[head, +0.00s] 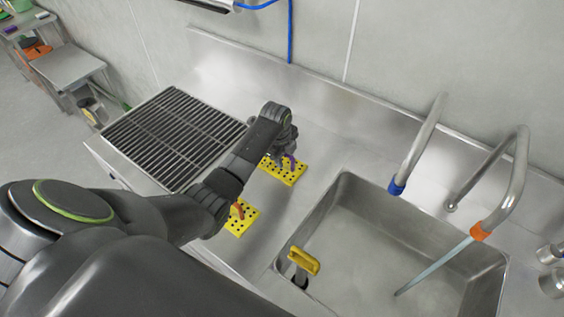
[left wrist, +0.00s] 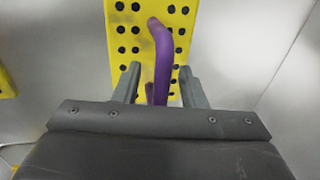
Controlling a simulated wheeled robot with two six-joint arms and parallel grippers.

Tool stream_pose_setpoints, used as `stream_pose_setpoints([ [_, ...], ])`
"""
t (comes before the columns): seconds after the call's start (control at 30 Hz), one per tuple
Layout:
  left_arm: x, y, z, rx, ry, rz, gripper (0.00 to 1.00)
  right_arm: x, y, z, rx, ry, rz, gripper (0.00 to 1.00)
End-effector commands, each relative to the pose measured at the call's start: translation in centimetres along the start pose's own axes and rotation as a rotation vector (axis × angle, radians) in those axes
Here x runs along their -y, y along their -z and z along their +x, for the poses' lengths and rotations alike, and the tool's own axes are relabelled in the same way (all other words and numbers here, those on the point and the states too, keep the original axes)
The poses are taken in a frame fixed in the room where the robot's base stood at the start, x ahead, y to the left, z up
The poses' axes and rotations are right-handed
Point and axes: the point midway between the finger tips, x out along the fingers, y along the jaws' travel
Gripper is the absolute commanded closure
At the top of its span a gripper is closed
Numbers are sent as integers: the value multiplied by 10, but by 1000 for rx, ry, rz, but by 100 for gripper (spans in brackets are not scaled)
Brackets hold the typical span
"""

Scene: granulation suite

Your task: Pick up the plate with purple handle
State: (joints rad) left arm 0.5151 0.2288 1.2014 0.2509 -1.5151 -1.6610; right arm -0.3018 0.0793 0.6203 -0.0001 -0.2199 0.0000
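The plate with purple handle is a yellow plate (head: 292,176) with black holes, lying on the steel counter left of the sink in the head view. It also shows in the left wrist view (left wrist: 126,63), where its purple handle (left wrist: 162,50) rises from it. My left gripper (head: 284,158) is over this plate. In the left wrist view its two fingers (left wrist: 158,84) are apart, one on each side of the purple handle, with gaps visible. The handle's lower end is partly hidden by the gripper body. My right gripper is not in view.
A second yellow plate (head: 243,224) with an orange handle lies nearer on the counter, partly behind my left arm. A steel sink (head: 345,200) with a yellow-handled item (head: 304,260) is to the right. A slotted drain grate (head: 172,138) is to the left.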

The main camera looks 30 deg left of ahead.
Motion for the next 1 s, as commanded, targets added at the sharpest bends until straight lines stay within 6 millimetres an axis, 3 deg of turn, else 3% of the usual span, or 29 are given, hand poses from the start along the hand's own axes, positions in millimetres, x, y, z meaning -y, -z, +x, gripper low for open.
stream_pose_setpoints([
  [0.27, 0, 0, 2, 0, 1, 1, 62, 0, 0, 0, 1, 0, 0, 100],
  [0.57, 0, 0, 2, 0, 0, 0, 100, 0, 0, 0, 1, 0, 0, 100],
  [1.0, 2, 0, -1, 0, 4, 1, 100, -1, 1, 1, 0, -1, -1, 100],
])
